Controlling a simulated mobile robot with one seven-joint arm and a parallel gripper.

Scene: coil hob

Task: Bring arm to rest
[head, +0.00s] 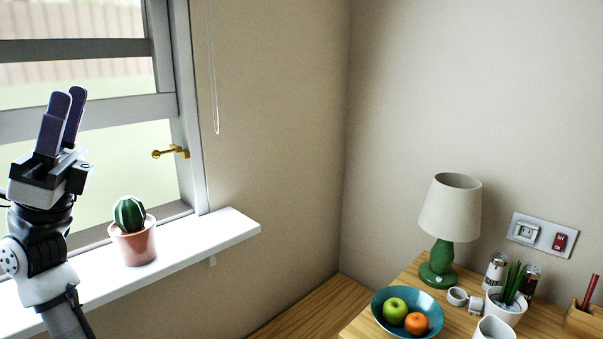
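My gripper (67,105) is raised at the left of the head view, in front of the window and pointing up. Its two dark purple fingers stand close together, seen from an angle, with no object visible between them. The size of the gap between them is hard to judge from here. My arm comes up from the bottom left corner and covers part of the window sill.
A potted cactus (131,238) stands on the white sill (232,228), right of my arm. A brass window handle (171,152) juts out beyond it. At right, a wooden surface (362,328) carries a lamp (450,215), a fruit bowl (379,300) and small items.

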